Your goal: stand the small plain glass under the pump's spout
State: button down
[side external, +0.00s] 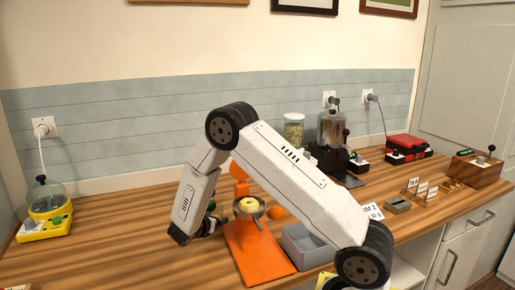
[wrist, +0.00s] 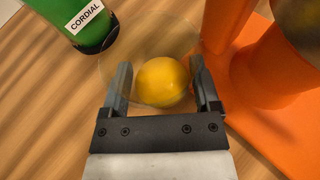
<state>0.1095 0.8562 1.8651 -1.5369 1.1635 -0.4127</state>
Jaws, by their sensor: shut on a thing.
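My gripper (wrist: 162,88) is shut on a clear, faint-edged vessel (wrist: 122,62), which looks like the small plain glass. A yellow ball-shaped thing (wrist: 163,82) shows between the fingers without touching them. I cannot tell whether it is inside the glass or seen through it. A green bottle labelled CORDIAL (wrist: 72,16) is at the upper left of the wrist view, apart from the fingers. No pump spout is clearly visible. In the side view my gripper (side external: 207,229) is low over the counter, left of the orange stand, and the glass cannot be made out.
An orange stand (side external: 258,252) with a metal dish holding a yellow fruit (side external: 246,205) is close to my gripper's right. A grey bin (side external: 303,246) is beyond it. A yellow appliance (side external: 45,212) stands far left. The counter between that and my gripper is clear.

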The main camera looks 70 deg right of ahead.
jog(key=shift+f, duration=0.15)
grip_release()
jog(key=shift+r, duration=0.45)
jog(key=v, duration=1.2)
jog(key=shift+s, duration=0.1)
jog(key=s+a+m+y, duration=0.1)
jog(key=s+m+y, duration=0.1)
jog(key=s, duration=0.1)
jog(key=s+a+f+m+g+y, duration=0.1)
jog(key=s+m+y, duration=0.1)
jog(key=s+a+m+y, duration=0.1)
jog(key=s+m+y, duration=0.1)
jog(key=s, duration=0.1)
jog(key=shift+s+f+m+g+y, duration=0.25)
jog(key=shift+s+m+g+y, duration=0.15)
jog(key=s+a+r+m+t+y, duration=0.2)
jog(key=s+a+m+t+y, duration=0.2)
jog(key=m, duration=0.7)
jog(key=s+a+y, duration=0.1)
jog(key=a+y, duration=0.1)
jog(key=a, duration=0.1)
jog(key=shift+y, duration=0.4)
